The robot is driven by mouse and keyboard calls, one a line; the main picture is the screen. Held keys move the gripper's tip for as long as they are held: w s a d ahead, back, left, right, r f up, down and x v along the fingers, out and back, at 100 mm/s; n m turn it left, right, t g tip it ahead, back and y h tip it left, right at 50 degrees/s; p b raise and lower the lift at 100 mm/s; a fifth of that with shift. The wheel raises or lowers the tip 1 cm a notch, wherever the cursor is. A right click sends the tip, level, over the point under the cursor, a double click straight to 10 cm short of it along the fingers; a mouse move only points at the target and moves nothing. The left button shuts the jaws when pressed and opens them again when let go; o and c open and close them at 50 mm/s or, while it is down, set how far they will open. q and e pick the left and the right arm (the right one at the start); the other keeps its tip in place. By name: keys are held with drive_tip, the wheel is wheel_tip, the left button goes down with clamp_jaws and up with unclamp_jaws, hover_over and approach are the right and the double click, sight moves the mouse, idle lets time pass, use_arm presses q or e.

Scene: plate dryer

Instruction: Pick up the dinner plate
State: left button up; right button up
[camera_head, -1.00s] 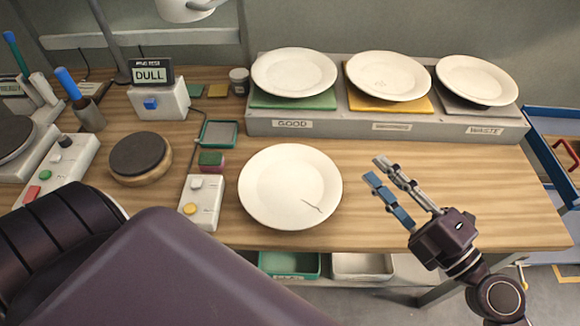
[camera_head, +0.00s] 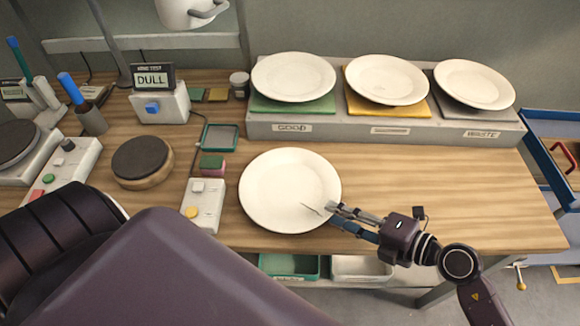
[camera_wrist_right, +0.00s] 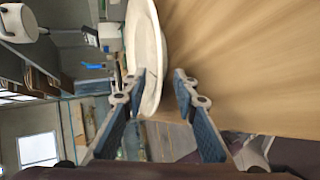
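The dinner plate (camera_head: 285,185), white with a short dark crack line near its lower right rim, lies on the wooden table in the head view. My right gripper (camera_head: 333,214) is at the plate's lower right edge. In the right wrist view the plate (camera_wrist_right: 145,40) is seen edge-on, and its rim reaches between the two fingers of my right gripper (camera_wrist_right: 161,74). The fingers are apart, with a clear gap on the table side; whether either touches the plate I cannot tell. My left gripper is not in view.
Three more white plates stand on green, yellow and grey pads on a raised shelf (camera_head: 345,129) at the back. A button box (camera_head: 204,205), sponge (camera_head: 212,165) and round pad (camera_head: 141,158) lie left of the plate. The table's right side (camera_head: 460,190) is clear.

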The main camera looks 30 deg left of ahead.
drive_tip(key=shift+a+f, duration=0.2)
drive_tip(key=shift+a, duration=0.4)
clamp_jaws()
drive_tip(key=shift+r, duration=0.15)
